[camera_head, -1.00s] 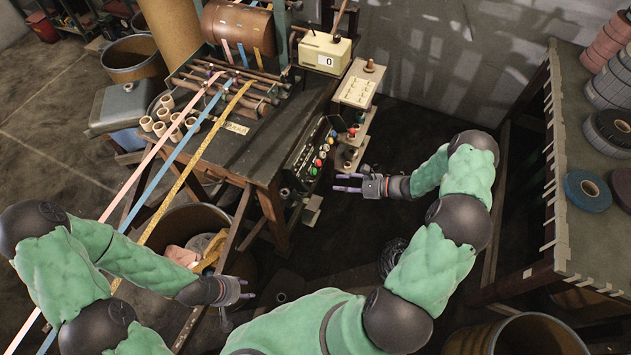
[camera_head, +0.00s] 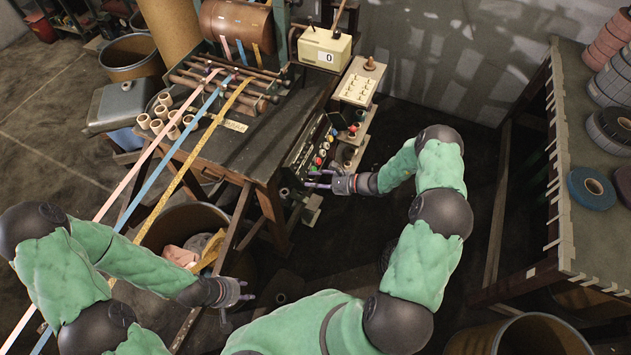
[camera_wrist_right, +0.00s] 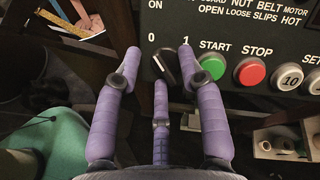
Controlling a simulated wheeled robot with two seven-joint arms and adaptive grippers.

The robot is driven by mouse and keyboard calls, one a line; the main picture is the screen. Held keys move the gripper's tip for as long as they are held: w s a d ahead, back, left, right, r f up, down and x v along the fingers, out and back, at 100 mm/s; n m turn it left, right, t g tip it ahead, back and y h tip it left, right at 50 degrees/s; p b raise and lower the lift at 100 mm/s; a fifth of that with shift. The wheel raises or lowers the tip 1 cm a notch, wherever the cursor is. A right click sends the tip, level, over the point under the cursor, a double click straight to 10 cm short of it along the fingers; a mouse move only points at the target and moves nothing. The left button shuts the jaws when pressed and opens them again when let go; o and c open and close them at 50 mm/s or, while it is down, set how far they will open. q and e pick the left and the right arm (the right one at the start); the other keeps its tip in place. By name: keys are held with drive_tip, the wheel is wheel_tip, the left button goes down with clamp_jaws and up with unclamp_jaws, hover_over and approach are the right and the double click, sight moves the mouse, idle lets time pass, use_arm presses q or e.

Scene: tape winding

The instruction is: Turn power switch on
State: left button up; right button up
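The power switch is a black rotary knob (camera_wrist_right: 168,66) on a dark control panel (camera_wrist_right: 235,45), below the labels 0 and 1. Its handle is tilted, and the right finger partly covers it, so its exact setting is hard to read. My right gripper (camera_wrist_right: 158,58) has its purple fingers spread, with the knob between them, nearer the right finger. Contact cannot be told. In the head view my right gripper (camera_head: 317,179) is at the panel on the machine's right side. My left gripper (camera_head: 240,290) is low at the front, fingers apart and empty.
A green START button (camera_wrist_right: 213,66) and a red STOP button (camera_wrist_right: 250,71) sit just right of the knob. The workbench (camera_head: 250,150) carries tape strips and rollers. A shelf (camera_head: 590,230) with tape rolls stands at right; dark floor lies between.

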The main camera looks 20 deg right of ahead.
clamp_jaws()
drive_tip(key=shift+m, duration=0.4)
drive_tip(key=m, duration=0.3)
drive_tip(key=m+t+h+p, duration=0.1)
drive_tip(key=m, duration=0.3)
drive_tip(key=shift+a+r, duration=0.1)
drive_tip(key=shift+r, duration=0.1)
drive_tip(key=m+t+h+p, duration=0.1)
drive_tip(key=m, duration=0.3)
drive_tip(key=shift+p, duration=0.3)
drive_tip(key=shift+w+m+h+p, duration=0.1)
drive_tip(key=shift+m+h+p, duration=0.4)
drive_tip(key=shift+m, duration=1.6)
